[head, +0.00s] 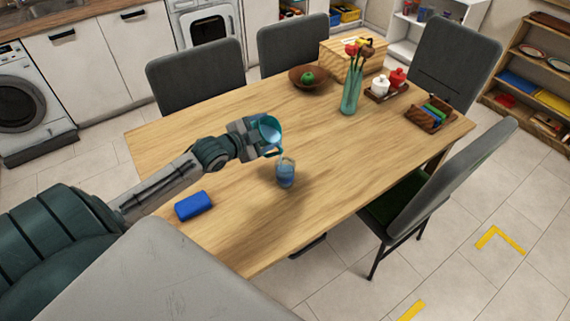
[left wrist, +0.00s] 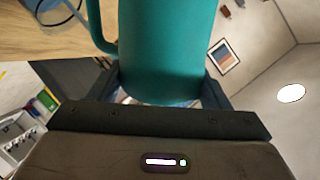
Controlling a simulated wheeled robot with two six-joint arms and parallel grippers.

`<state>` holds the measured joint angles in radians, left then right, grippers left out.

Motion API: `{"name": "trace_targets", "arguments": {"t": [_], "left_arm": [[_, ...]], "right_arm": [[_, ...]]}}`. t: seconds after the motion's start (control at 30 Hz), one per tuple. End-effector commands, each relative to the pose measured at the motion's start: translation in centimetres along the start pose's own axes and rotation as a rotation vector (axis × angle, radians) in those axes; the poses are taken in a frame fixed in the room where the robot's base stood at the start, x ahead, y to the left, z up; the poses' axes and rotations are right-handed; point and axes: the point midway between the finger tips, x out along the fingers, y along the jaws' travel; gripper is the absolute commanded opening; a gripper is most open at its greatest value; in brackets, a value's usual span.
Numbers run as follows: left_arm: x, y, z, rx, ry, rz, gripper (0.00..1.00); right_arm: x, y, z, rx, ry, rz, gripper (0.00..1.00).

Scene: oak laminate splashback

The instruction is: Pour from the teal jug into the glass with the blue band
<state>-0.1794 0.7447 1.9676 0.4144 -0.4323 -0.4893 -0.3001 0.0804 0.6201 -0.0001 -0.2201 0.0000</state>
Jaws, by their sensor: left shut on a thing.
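The teal jug (head: 270,134) is held above the table and tilted, its mouth showing pale blue inside. My left gripper (head: 252,140) is shut on the jug's body. In the left wrist view the jug (left wrist: 168,45) fills the space between the fingers (left wrist: 163,90), with its handle at the left. The glass with the blue band (head: 286,173) stands upright on the table, just below and right of the jug, and looks bluish inside. I cannot make out a stream or how full the glass is. My right gripper is not in view.
A blue block (head: 194,205) lies on the table (head: 225,235) at the near left. Farther back are a bowl with a green fruit (head: 308,78), a flower vase (head: 351,95), a tray with jars (head: 381,90) and a wooden caddy (head: 430,117). Grey chairs surround the table.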

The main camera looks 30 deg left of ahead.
Motion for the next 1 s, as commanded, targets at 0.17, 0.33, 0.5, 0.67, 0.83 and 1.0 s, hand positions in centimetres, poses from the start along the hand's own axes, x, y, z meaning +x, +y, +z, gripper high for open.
{"name": "trace_targets", "arguments": {"t": [0.17, 0.33, 0.5, 0.67, 0.83, 1.0], "left_arm": [[0.03, 0.01, -0.1, 0.012, -0.002, -0.002, 0.06], [0.07, 0.08, -0.08, 0.023, -0.005, -0.002, 0.06], [0.1, 0.15, -0.07, 0.032, -0.009, -0.002, 0.06], [0.12, 0.21, -0.04, 0.042, -0.014, -0.002, 0.06], [0.14, 0.26, -0.02, 0.051, -0.018, -0.002, 0.06], [0.16, 0.3, -0.01, 0.058, -0.021, -0.002, 0.06]], "right_arm": [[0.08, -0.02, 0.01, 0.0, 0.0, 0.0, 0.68], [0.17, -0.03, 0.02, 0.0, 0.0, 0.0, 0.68], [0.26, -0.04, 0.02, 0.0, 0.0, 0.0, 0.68], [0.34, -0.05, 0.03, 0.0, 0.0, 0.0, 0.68], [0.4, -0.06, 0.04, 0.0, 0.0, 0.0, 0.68], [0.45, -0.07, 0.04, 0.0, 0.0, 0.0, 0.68]]}}
